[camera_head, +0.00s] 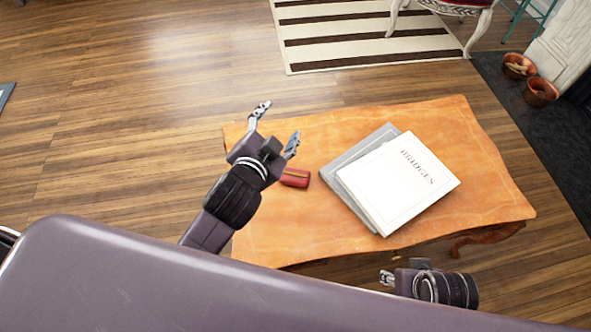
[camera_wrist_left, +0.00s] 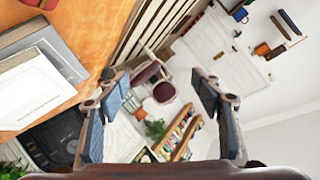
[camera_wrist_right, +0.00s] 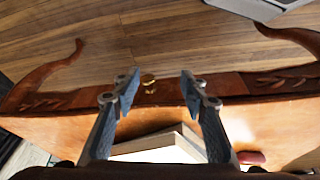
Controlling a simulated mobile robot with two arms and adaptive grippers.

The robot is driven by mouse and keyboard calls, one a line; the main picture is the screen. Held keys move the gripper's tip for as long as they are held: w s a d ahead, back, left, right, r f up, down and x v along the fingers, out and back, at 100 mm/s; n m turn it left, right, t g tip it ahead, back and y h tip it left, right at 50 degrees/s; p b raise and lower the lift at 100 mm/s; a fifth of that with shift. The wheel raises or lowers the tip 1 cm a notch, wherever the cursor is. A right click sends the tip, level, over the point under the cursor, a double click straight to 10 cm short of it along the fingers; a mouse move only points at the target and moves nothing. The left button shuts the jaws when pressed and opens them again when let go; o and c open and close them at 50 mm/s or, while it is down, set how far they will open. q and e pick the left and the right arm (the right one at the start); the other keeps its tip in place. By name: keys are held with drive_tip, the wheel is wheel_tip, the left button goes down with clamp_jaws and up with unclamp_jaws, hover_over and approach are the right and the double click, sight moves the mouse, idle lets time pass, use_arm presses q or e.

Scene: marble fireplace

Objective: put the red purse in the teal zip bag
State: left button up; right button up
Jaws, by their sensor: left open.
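The red purse (camera_head: 295,177) lies on the wooden table, left of the books. Part of it shows at the top left edge of the left wrist view (camera_wrist_left: 42,4), and a red shape, probably the purse, shows low in the right wrist view (camera_wrist_right: 250,157). My left gripper (camera_head: 278,123) is open and empty, above the table's left end, beyond the purse in the picture. My right gripper (camera_wrist_right: 159,88) is open and empty; in the head view it is partly visible beside the table's near edge. I cannot make out a teal zip bag in any view.
Two stacked books, a white one (camera_head: 405,180) over a grey one (camera_head: 352,160), cover the middle of the table (camera_head: 480,195). The table's left and right ends are mostly clear. Two copper bowls (camera_head: 540,92) stand on the dark hearth at right. A striped rug (camera_head: 350,35) lies beyond.

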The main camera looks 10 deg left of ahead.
use_arm(q)
drive_tip(key=w+d+r+m+t+h, duration=0.35)
drive_tip(key=d+r+m+h, duration=0.75)
drive_tip(key=d+r+m, duration=0.6)
drive_tip(key=s+d+f+m+g+h, duration=0.3)
drive_tip(key=s+d+m+g+h, duration=0.45)
drive_tip(key=d+m+g, duration=0.65)
drive_tip(key=m+g+y, duration=0.3)
drive_tip(key=m+y, duration=1.2)
drive_tip(key=y, duration=0.3)
hover_over(295, 175)
drive_tip(key=a, duration=0.1)
drive_tip(key=shift+h, duration=0.25)
drive_tip(key=f, duration=2.6)
drive_tip(key=shift+w+f, duration=0.2)
drive_tip(key=shift+f, duration=0.95)
drive_tip(key=f, duration=0.5)
drive_tip(key=shift+s+d+b, duration=0.25)
drive_tip(key=shift+d+b, duration=0.05)
drive_tip(key=shift+d, duration=0.1)
drive_tip(key=shift+w+f, duration=0.1)
drive_tip(key=shift+f, duration=0.25)
use_arm(e)
drive_tip(key=s+f, duration=0.2)
drive_tip(key=f, duration=0.9)
drive_tip(key=s+f+g, duration=0.1)
drive_tip(key=s+f, duration=0.1)
drive_tip(key=f, duration=0.9)
drive_tip(key=shift+s+d, duration=0.2)
drive_tip(key=shift+s, duration=0.2)
